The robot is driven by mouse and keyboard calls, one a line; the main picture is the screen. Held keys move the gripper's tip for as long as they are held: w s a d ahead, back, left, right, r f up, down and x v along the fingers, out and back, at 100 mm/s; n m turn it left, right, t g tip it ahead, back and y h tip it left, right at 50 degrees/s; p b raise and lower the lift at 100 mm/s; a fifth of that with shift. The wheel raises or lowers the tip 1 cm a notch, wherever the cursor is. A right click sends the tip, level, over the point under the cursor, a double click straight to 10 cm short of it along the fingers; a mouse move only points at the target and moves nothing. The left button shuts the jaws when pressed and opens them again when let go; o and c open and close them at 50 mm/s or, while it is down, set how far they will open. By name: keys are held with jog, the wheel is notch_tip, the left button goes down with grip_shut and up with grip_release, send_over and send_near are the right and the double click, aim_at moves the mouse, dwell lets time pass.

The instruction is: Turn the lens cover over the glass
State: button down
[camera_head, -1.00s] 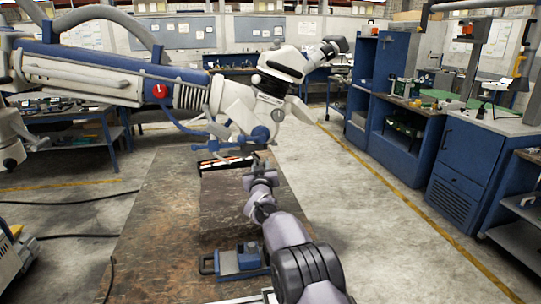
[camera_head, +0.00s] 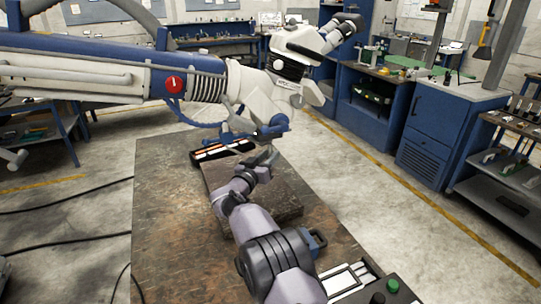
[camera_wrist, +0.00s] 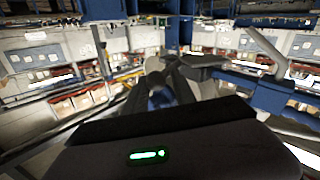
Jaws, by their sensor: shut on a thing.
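The microscope head (camera_head: 285,80) is white and dark, on a thick white and blue arm (camera_head: 120,75) reaching in from the left. The blue lens cover part (camera_head: 271,128) hangs under the head. My gripper (camera_head: 267,156) is just below it, at the end of my raised arm. In the wrist view, a small blue piece (camera_wrist: 161,97) shows between my dark jaws (camera_wrist: 163,84). The jaws are shut on it, and I take it to be part of the lens cover. The glass is too small or hidden to make out.
A brown table (camera_head: 165,215) lies below, with a raised block (camera_head: 285,195) and a black tray (camera_head: 198,157) near the microscope. A control box with a green button (camera_head: 392,286) stands at lower right. Blue cabinets (camera_head: 435,130) stand beyond open floor.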

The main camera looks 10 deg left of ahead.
jog(key=shift+w+d+f, duration=0.1)
jog(key=shift+d+f, duration=0.15)
jog(key=shift+d, duration=0.1)
jog(key=c, duration=1.2)
grip_release()
jog(key=shift+w+d+f+h, duration=0.1)
jog(key=shift+h, duration=0.3)
jog(key=o, duration=0.3)
jog(key=shift+w+d+f+m, duration=0.1)
jog(key=shift+w+d+m, duration=0.1)
jog(key=shift+w+m, duration=0.1)
jog(key=shift+s+a, duration=0.45)
jog(key=shift+s, duration=0.2)
jog(key=p+v, duration=0.3)
jog(key=v, duration=1.3)
jog(key=shift+s+r, duration=0.35)
jog(key=shift+r, duration=0.15)
